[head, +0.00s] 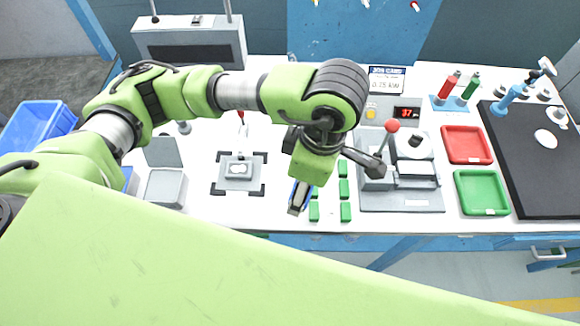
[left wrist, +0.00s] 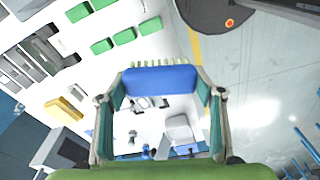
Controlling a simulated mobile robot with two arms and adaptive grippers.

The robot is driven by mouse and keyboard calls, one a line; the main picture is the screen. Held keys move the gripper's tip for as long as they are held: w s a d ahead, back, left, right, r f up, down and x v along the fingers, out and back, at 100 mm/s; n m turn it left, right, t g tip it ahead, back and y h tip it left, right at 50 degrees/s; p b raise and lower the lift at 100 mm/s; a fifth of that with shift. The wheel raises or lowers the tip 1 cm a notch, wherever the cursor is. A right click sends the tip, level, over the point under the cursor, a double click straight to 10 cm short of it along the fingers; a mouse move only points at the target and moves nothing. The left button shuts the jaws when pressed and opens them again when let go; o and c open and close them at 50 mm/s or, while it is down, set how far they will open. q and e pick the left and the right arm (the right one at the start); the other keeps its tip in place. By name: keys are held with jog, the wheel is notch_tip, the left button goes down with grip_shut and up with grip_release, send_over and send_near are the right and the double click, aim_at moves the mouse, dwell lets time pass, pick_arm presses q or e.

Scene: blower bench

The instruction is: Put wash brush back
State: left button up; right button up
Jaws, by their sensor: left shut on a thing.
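The wash brush (left wrist: 158,80) has a blue body with a row of pale bristles along its far edge in the left wrist view. It lies crosswise between the two fingers of my left gripper (left wrist: 160,92), which is shut on it. In the head view my left gripper (head: 298,200) points down near the front edge of the white bench, left of the green blocks. There only a little blue shows at its fingers, and most of the brush is hidden. My right gripper is not in view.
Green blocks (head: 345,188) stand close by the gripper. A grey fixture with a red-knobbed lever (head: 391,126) stands to their right. Red (head: 466,145) and green (head: 482,193) trays lie farther right, beside a black mat (head: 530,195). A grey square fixture (head: 239,185) lies left.

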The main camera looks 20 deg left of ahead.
pick_arm(q)
jog(key=shift+s+a+f+m, duration=0.1)
jog(key=shift+s+m, duration=0.2)
jog(key=shift+m, duration=0.2)
jog(key=shift+w+a, duration=0.1)
jog(key=shift+w, duration=0.05)
jog(key=w+a+f+p, duration=0.3)
jog(key=w+a, duration=0.1)
jog(key=w, duration=0.3)
jog(key=p, duration=0.1)
send_over(286, 168)
jog(key=s, duration=0.1)
jog(key=f, duration=0.3)
jog(key=d+f, duration=0.1)
jog(key=f, duration=0.1)
jog(key=shift+f, duration=0.25)
jog(key=shift+w+a+f+p, duration=0.2)
jog(key=shift+w+f+p, duration=0.15)
jog(key=shift+f, duration=0.15)
notch_tip(286, 168, down, 3)
jog(key=shift+r+p, duration=0.1)
jog(key=shift+p, duration=0.8)
jog(key=shift+f, duration=0.25)
jog(key=shift+w+f, duration=0.1)
